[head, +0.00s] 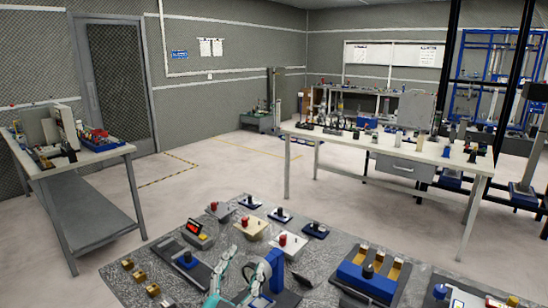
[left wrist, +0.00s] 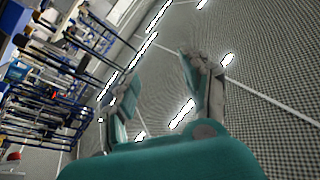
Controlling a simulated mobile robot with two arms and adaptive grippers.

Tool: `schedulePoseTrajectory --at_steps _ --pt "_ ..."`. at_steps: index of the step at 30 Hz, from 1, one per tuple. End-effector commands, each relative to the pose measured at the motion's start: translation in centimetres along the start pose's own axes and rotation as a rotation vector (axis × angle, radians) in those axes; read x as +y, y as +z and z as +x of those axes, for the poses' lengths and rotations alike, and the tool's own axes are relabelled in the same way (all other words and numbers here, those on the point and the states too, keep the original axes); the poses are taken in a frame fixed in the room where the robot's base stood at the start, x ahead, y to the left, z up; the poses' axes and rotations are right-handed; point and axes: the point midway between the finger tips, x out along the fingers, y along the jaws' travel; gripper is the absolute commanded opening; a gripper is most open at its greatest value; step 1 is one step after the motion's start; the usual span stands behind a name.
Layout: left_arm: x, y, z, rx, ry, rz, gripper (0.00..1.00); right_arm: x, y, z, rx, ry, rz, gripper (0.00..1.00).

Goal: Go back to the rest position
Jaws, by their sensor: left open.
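My left gripper (head: 246,262) shows at the bottom middle of the head view, teal with grey fingertips, over the near grey worktop (head: 330,243). In the left wrist view its two fingers (left wrist: 163,80) stand wide apart, with nothing between them. That view looks out sideways at a mesh-patterned wall. I cannot make out my right gripper in either view.
The near worktop holds several small devices, among them a blue block with yellow parts (head: 370,272) and a red-buttoned box (head: 289,244). A side table (head: 85,200) stands left and a long white bench (head: 400,150) behind. Open floor (head: 215,180) lies between.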

Motion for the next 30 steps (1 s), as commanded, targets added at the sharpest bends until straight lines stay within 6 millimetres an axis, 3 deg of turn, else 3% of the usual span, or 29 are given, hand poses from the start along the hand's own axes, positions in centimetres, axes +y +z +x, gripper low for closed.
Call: schedulePoseTrajectory --at_steps 1,3,6,10,15,24,27,30 --pt "-0.8 3.3 -2.1 -0.149 -0.040 -0.058 0.47 0.0 0.0 0.0 0.000 0.000 0.000 0.47" --pt "-1.6 7.6 -5.3 -0.350 -0.074 -0.121 0.47 0.0 0.0 0.0 0.000 0.000 0.000 0.47" --pt "-1.5 12.7 -11.0 -0.624 -0.086 -0.200 0.47 0.0 0.0 0.0 0.000 0.000 0.000 0.47" --pt "-0.3 16.8 -18.5 -0.925 -0.054 -0.277 0.47 0.0 0.0 0.0 0.000 0.000 0.000 0.47" --pt "1.4 18.6 -25.8 -1.182 0.015 -0.341 0.47 0.0 0.0 0.0 0.000 0.000 0.000 0.47" --pt "3.8 18.3 -35.7 -1.494 0.157 -0.416 0.47 0.0 0.0 0.0 -0.001 0.000 -0.001 0.47" --pt "4.5 17.9 -38.4 -1.576 0.205 -0.435 0.47 0.0 0.0 0.0 -0.001 0.000 -0.001 0.47" --pt "5.7 20.7 -38.1 -1.579 0.206 -0.432 0.47 0.0 0.0 0.0 0.000 0.000 -0.001 0.47"
